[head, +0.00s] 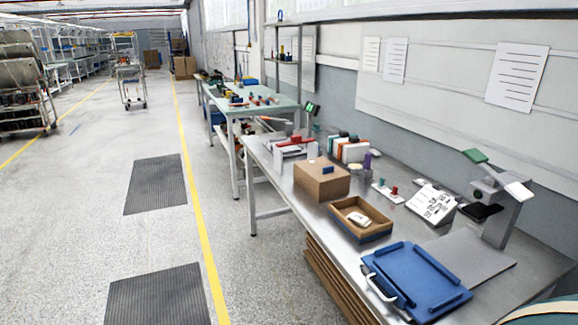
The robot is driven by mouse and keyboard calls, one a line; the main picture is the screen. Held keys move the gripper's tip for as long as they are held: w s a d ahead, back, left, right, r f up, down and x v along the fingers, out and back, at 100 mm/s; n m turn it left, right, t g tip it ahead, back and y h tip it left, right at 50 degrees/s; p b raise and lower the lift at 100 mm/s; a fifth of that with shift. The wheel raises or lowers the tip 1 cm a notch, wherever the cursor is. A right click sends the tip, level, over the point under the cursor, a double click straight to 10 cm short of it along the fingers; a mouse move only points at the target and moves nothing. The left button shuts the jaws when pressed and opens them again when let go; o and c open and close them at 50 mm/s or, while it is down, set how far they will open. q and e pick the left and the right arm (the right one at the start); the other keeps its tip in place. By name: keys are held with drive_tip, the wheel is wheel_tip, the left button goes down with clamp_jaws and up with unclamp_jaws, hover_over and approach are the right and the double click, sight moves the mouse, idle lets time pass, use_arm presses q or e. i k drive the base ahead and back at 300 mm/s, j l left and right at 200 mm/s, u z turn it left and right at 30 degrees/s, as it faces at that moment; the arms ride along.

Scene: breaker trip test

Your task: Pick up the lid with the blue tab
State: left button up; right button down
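A brown cardboard-coloured box shape (321,185) stands on the steel workbench, with a small blue tab (327,170) on its top. The top looks closed; I cannot tell where a lid ends and a box begins. In front of it and to its right is an open brown box (345,226) holding a small white item (358,218). The two brown boxes stand close together. Neither of my grippers shows in the head view.
A blue tray-like fixture (425,285) with a white handle lies near the front edge. A grey mat (470,250), a stand (497,210) and a white printed card (431,204) are to the right. Red, purple and orange items stand behind the boxes.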

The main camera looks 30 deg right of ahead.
sight(323, 181)
drive_tip(key=i, duration=1.65)
drive_tip(key=i+z, duration=0.2)
drive_tip(key=i, duration=0.25)
drive_tip(key=i+j+z, duration=0.15)
drive_tip(key=i, duration=0.25)
drive_tip(key=i+j+z, duration=0.2)
drive_tip(key=i, duration=0.25)
drive_tip(key=z, duration=1.8)
